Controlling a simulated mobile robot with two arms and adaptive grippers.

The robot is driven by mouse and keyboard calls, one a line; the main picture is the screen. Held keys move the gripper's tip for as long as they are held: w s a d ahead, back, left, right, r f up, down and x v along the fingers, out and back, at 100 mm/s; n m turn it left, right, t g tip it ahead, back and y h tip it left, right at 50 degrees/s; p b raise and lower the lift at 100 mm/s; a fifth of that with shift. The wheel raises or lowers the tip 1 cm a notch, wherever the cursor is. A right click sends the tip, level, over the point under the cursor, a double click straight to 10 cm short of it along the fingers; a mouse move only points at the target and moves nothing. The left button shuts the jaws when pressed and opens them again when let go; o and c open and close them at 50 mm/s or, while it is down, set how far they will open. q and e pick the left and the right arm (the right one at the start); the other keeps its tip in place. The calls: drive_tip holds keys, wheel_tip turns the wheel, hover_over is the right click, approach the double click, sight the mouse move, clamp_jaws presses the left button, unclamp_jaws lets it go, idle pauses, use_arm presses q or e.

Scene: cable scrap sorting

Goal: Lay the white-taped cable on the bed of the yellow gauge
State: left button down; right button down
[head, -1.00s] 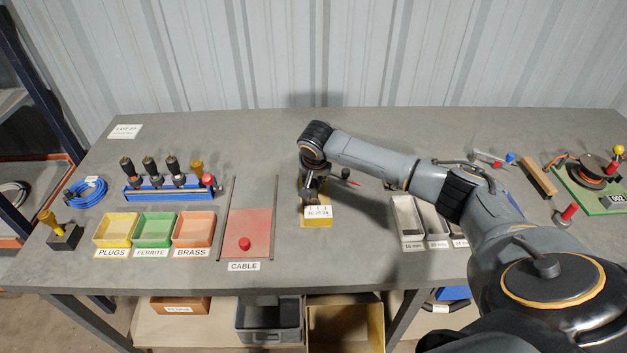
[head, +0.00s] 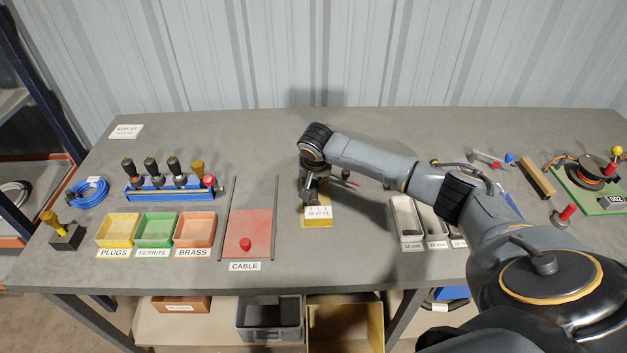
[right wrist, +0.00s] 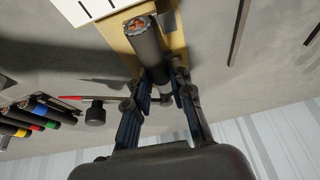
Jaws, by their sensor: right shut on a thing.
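The yellow gauge (head: 318,223) stands on the bench near the middle, with a white scale plate on its front. In the right wrist view its yellow bed (right wrist: 176,38) shows beneath a short, thick black cable (right wrist: 150,52) with copper cores at its cut end. My right gripper (right wrist: 158,84) is shut on this cable, which lines up over the bed. I cannot tell whether the cable touches the bed, and no white tape shows on it. In the head view my right gripper (head: 312,188) is at the gauge and mostly hides the cable. My left gripper is not in view.
A red cable mat (head: 250,225) between two dark rails lies left of the gauge. Metal trays (head: 405,220) stand to its right, below my forearm. Yellow, green and orange bins (head: 195,230) and a blue tool rack (head: 160,192) are farther left.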

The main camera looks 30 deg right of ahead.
drive_tip(key=shift+f, duration=0.5)
idle(0.5)
drive_tip(key=c, duration=1.1)
unclamp_jaws()
wheel_tip(320, 180, up, 7)
drive_tip(key=p, duration=0.8)
